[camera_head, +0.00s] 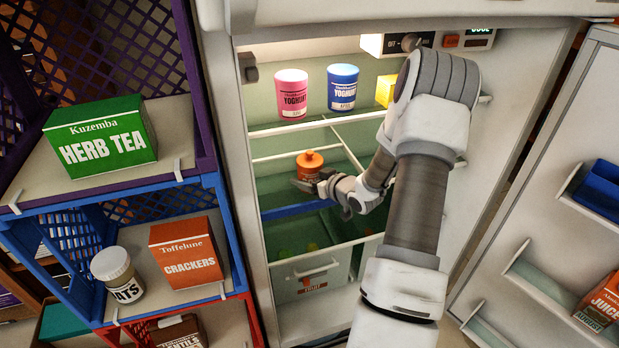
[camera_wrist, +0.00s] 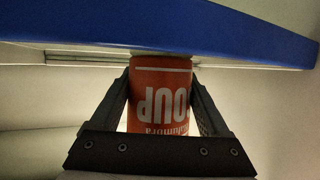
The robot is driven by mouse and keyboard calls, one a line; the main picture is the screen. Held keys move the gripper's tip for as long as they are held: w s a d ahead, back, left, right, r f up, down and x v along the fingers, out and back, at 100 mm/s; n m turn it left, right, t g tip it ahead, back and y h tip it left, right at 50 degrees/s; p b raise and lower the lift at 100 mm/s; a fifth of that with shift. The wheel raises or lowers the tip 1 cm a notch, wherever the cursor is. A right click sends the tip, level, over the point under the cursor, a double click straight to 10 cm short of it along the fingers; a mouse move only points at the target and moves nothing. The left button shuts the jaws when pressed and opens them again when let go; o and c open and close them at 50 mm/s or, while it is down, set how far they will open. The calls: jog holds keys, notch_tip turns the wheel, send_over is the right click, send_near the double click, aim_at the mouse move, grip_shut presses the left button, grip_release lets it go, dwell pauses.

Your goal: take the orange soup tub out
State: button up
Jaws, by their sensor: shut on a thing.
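The orange soup tub (camera_head: 309,163) is in the open fridge, over the shelf with the blue front edge (camera_head: 300,210). It looks upright, with its orange lid and knob on top. My gripper (camera_head: 312,184) reaches in from the right and is shut on the tub. In the wrist view the tub (camera_wrist: 161,105) sits between both fingers, with its lettering upside down. The blue edge (camera_wrist: 160,35) crosses the top of that picture and hides one end of the tub. I cannot tell whether the tub touches the shelf.
A pink yoghurt tub (camera_head: 291,93), a blue tub (camera_head: 342,88) and a yellow box (camera_head: 386,90) stand on the shelf above. A clear drawer (camera_head: 310,280) lies below. The open fridge door (camera_head: 550,200) is at right; crates with groceries, including herb tea (camera_head: 100,140), stand at left.

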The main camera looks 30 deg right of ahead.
aim_at(312, 157)
jog(key=shift+r, duration=0.15)
jog(key=shift+d+r+p, duration=0.25)
jog(key=shift+r+p, duration=0.3)
jog(key=shift+p, duration=0.05)
notch_tip(312, 157, up, 6)
jog(key=shift+p, duration=1.2)
jog(key=s+d+p, duration=0.1)
jog(key=d, duration=0.5)
jog(key=s+d+p, duration=0.1)
jog(key=s+d, duration=0.1)
jog(key=d, duration=0.4)
jog(key=s+d+p, duration=0.2)
jog(key=d, duration=0.5)
jog(key=shift+f, duration=0.15)
jog(key=s+a+p, duration=0.2)
jog(key=s+a, duration=0.1)
jog(key=s, duration=0.8)
jog(key=s+a+p, duration=0.2)
jog(key=s+a, duration=0.1)
jog(key=s, duration=0.9)
jog(key=s+a+p, duration=0.2)
jog(key=s+a, duration=0.1)
jog(key=s, duration=0.9)
jog(key=shift+s+a+p, duration=0.15)
jog(key=shift+s+p, duration=0.05)
jog(key=shift+p, duration=0.15)
